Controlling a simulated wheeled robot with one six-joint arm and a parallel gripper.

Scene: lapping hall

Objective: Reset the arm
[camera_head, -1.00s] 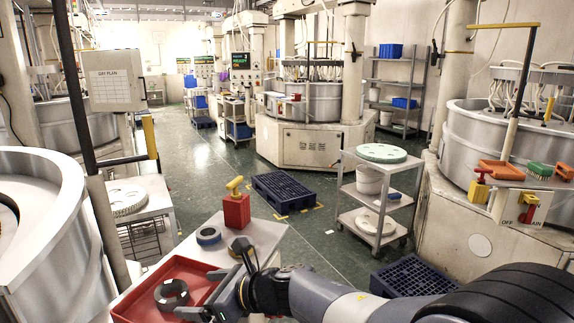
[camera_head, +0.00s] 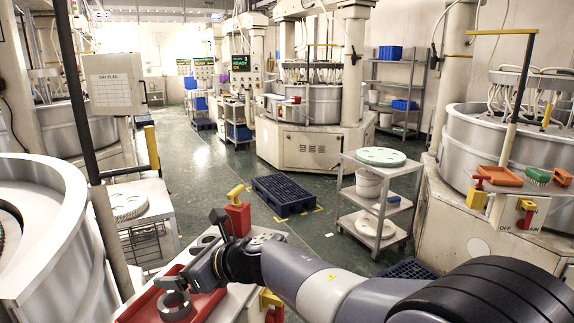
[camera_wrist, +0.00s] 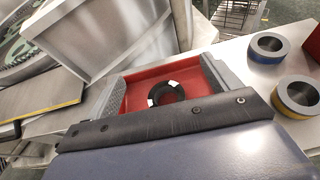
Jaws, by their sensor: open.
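My gripper (camera_head: 180,277) is open and empty, held over a red tray (camera_head: 136,308) on the bench at lower left. A dark ring (camera_head: 174,304) lies in the tray, just below the jaws in the head view. In the wrist view the two grey fingers stand apart (camera_wrist: 160,72), with the dark ring (camera_wrist: 167,93) seen on the red tray floor between them. My arm reaches in from the lower right and hides part of the bench.
Two loose rings, one blue-banded (camera_wrist: 268,47) and one yellow-banded (camera_wrist: 298,97), sit on the bench beside the tray. A red block with a yellow handle (camera_head: 237,216) stands behind my wrist. A dark pallet (camera_head: 285,194) and a white shelf cart (camera_head: 375,190) stand beyond.

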